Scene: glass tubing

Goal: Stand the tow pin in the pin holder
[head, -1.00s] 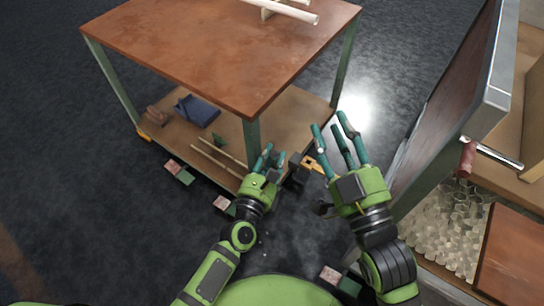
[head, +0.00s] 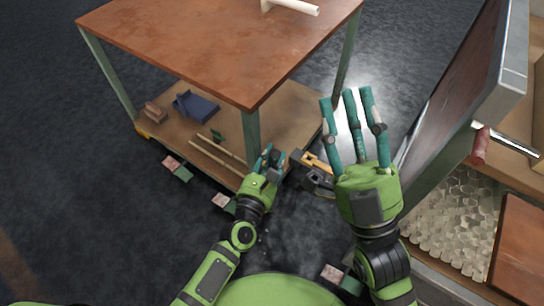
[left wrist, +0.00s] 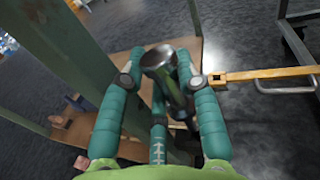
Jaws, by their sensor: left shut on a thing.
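My left gripper (head: 271,158) is beside the near leg of the brown cart, by its lower shelf. In the left wrist view its teal fingers (left wrist: 168,105) are closed around a dark pin with a shiny round metal head (left wrist: 159,58), which looks like the tow pin. The pin's lower part is hidden among the fingers. In the head view the fingers hide most of it. My right gripper (head: 350,98) is open and empty, fingers spread, right of the cart. I cannot tell which thing is the pin holder.
The cart has a brown top (head: 220,40) and a lower shelf (head: 285,115) holding a blue object (head: 194,106) and thin rods (head: 215,158). A yellow bar (head: 315,161) is right of my left gripper. A large panel (head: 455,100) and glass tubes (head: 455,215) are at the right.

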